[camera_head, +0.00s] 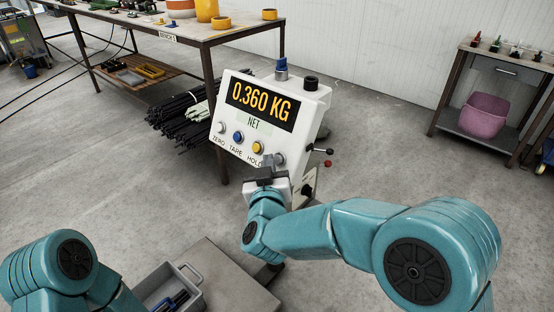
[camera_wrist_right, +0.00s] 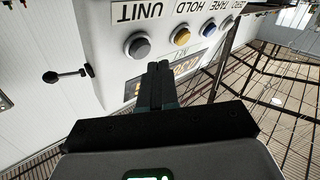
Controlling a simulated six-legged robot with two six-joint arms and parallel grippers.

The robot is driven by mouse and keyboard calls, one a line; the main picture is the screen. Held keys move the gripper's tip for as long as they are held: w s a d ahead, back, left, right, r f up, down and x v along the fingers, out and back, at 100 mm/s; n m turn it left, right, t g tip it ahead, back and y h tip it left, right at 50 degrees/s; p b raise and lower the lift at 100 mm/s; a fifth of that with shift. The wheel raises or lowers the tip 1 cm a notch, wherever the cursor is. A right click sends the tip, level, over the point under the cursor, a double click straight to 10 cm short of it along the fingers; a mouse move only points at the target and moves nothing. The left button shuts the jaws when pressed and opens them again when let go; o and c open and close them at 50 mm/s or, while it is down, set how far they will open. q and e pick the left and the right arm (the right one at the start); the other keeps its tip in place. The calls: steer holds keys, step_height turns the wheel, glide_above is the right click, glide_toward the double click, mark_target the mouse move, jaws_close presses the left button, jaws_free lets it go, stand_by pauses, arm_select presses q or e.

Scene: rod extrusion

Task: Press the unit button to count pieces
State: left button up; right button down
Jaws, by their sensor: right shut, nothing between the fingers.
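The white indicator box (camera_head: 232,150) stands tilted in the middle of the head view. Its display (camera_head: 262,106) reads 0.360 KG, with NET below. A row of buttons labelled ZERO, TARE and HOLD runs along its lower front. The grey unit button (camera_head: 279,159) is at the right end, partly behind my gripper. In the right wrist view the unit button (camera_wrist_right: 137,46) shows under an upside-down UNIT label. My right gripper (camera_head: 268,163) is shut and empty in front of the box, its fingertips (camera_wrist_right: 159,68) close to the button, seemingly not on it. My left gripper is out of view.
The yellow HOLD button (camera_wrist_right: 181,36) is beside the unit button. A grey crate (camera_head: 187,277) is at the bottom. A workbench (camera_head: 207,38) stands behind left, a small table (camera_head: 508,66) at right.

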steer(key=shift+w+d+f, duration=0.2)
steer(key=shift+w+d, duration=0.05)
steer(key=shift+d, duration=0.05)
steer(key=shift+w+d+f+b, duration=0.25)
steer(key=shift+w+d+b, duration=0.1)
steer(key=shift+b, duration=0.05)
stand_by(0.9)
stand_by(0.3)
steer(key=shift+s+a+r+p, duration=0.3)
steer(key=shift+s+a+r, duration=0.1)
steer(key=shift+s+a, duration=0.2)
steer(key=s+a+r+p, duration=0.1)
steer(key=s+a+r, duration=0.1)
steer(key=s+a, duration=0.1)
steer(key=shift+s+a+r+p, duration=0.1)
steer(key=shift+p, duration=0.3)
